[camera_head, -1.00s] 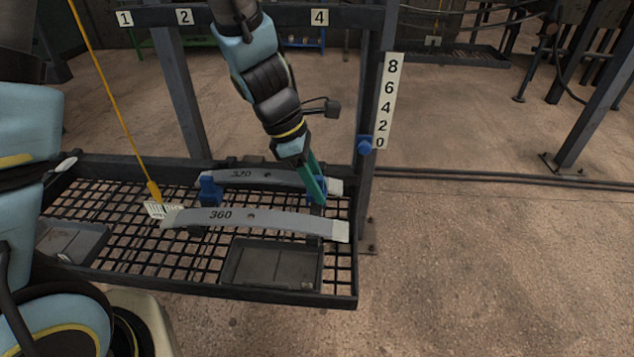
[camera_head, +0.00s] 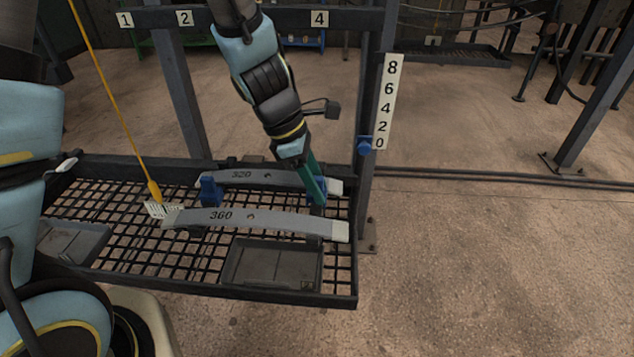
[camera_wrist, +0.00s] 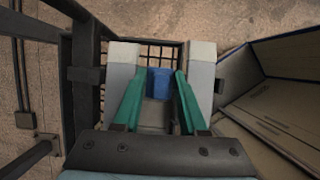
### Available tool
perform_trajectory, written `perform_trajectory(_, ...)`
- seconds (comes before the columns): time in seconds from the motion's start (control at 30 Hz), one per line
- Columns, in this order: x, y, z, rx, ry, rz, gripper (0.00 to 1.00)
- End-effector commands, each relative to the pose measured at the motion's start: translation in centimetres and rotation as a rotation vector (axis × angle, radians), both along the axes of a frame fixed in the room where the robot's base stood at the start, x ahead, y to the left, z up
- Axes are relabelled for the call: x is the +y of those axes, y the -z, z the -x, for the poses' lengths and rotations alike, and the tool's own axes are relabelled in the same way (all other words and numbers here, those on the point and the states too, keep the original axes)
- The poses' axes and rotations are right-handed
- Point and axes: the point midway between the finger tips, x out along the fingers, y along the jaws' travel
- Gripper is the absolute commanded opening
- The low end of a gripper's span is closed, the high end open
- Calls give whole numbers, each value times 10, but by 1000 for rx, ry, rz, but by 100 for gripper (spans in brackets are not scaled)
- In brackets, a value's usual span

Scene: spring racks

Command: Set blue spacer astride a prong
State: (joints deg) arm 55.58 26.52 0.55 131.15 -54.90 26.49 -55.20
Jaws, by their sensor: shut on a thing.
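A blue spacer (camera_wrist: 160,83) sits between the green fingers of my gripper (camera_wrist: 158,98) in the wrist view. My gripper (camera_head: 316,196) is shut on it, low over the right end of the rack in the head view. Only a sliver of this spacer shows there, beside the fingers. A second blue spacer (camera_head: 209,190) stands at the left end of the rear leaf, marked 320 (camera_head: 225,176). The front leaf, marked 360 (camera_head: 275,220), lies nearer. Whether the held spacer straddles a prong is hidden by the fingers.
The two leaves' pale ends flank my fingers closely in the wrist view. A dark tray (camera_head: 270,287) lies on the mesh at front right. A post with a number scale (camera_head: 388,100) and blue marker (camera_head: 365,146) rises at right. A yellow cord (camera_head: 110,90) hangs at left.

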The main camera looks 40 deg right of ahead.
Motion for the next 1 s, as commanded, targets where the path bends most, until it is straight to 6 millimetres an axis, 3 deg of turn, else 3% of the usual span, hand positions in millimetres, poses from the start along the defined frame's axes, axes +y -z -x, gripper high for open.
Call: perform_trajectory(1.0,0,12,0,0,-1,0,8)
